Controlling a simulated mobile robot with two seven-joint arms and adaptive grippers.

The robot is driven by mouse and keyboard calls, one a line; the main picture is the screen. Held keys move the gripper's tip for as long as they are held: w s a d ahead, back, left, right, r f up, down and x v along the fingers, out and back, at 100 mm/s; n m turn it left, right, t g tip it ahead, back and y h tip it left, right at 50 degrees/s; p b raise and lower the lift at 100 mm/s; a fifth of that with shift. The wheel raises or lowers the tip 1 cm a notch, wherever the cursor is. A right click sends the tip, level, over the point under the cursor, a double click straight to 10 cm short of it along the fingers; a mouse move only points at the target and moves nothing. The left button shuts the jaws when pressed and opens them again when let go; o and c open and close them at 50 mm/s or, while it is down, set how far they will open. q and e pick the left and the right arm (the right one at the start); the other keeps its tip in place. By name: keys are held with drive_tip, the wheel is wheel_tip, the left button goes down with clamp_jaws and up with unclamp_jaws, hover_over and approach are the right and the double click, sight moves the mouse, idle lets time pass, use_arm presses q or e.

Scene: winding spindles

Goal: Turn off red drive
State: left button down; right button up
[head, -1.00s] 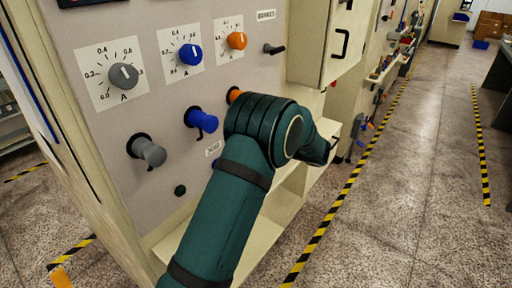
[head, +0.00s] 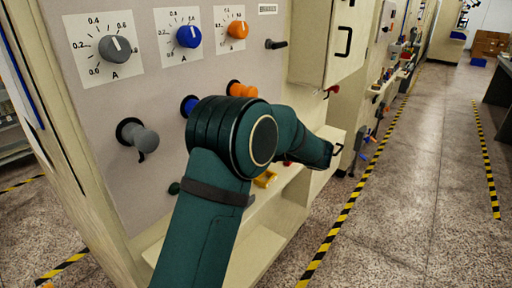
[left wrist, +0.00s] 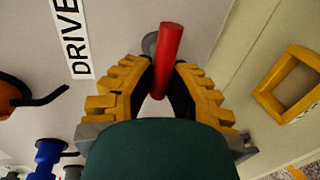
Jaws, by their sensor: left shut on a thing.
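A red cylindrical handle (left wrist: 167,55) is in the left wrist view. My left gripper (left wrist: 167,78), with ribbed yellow fingers, is shut on this handle, one finger on each side. The lower end of the handle is between the fingers, close to my green wrist. A white label reading "DRIVE" (left wrist: 76,38) is on the panel to its left. In the head view my green arm hides most of the gripper and the handle. My right gripper is not seen.
Grey (head: 138,136) and orange (head: 241,90) handles stick out of the panel; the blue one (head: 188,105) is partly covered by my arm. Grey, blue and orange dials sit above them. A yellow square loop (left wrist: 290,85) is right of my gripper. The aisle floor (head: 420,180) is clear.

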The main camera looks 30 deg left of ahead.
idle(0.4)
use_arm(q)
drive_tip(key=c, duration=1)
unclamp_jaws()
drive_tip(key=shift+o, duration=0.2)
drive_tip(key=w+v, duration=0.1)
drive_tip(key=v, duration=1.1)
drive_tip(key=shift+s, duration=0.45)
